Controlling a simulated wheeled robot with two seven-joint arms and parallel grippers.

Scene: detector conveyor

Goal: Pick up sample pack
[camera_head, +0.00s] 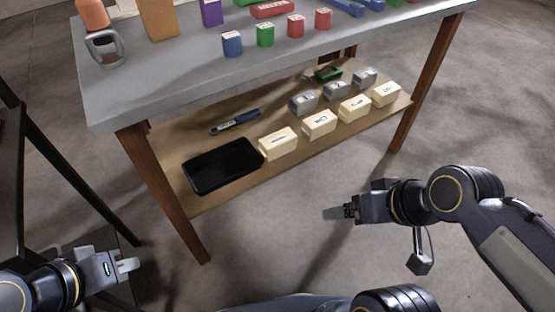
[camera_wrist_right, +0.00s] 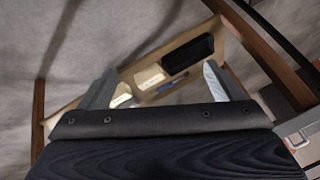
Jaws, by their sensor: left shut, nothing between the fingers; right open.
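Several cream packs with dark print stand in a row on the lower wooden shelf, among them the leftmost pack (camera_head: 278,144), a second (camera_head: 319,123), a third (camera_head: 354,107) and the rightmost (camera_head: 385,93). I cannot tell which one is the sample pack. My right gripper (camera_head: 334,213) is open and empty over the floor in front of the shelf, apart from the packs. In the right wrist view, its spread fingers (camera_wrist_right: 160,84) frame part of the shelf, with a cream pack (camera_wrist_right: 149,75) between them in the picture. My left gripper (camera_head: 129,265) is shut and empty at the lower left.
The shelf also holds a black tray (camera_head: 221,167), a blue-grey tool (camera_head: 236,122), grey blocks (camera_head: 304,103) and a green item (camera_head: 327,73). The grey tabletop (camera_head: 150,90) overhangs it, with small coloured boxes on top. Wooden legs (camera_head: 165,190) flank the shelf. The floor in front is clear.

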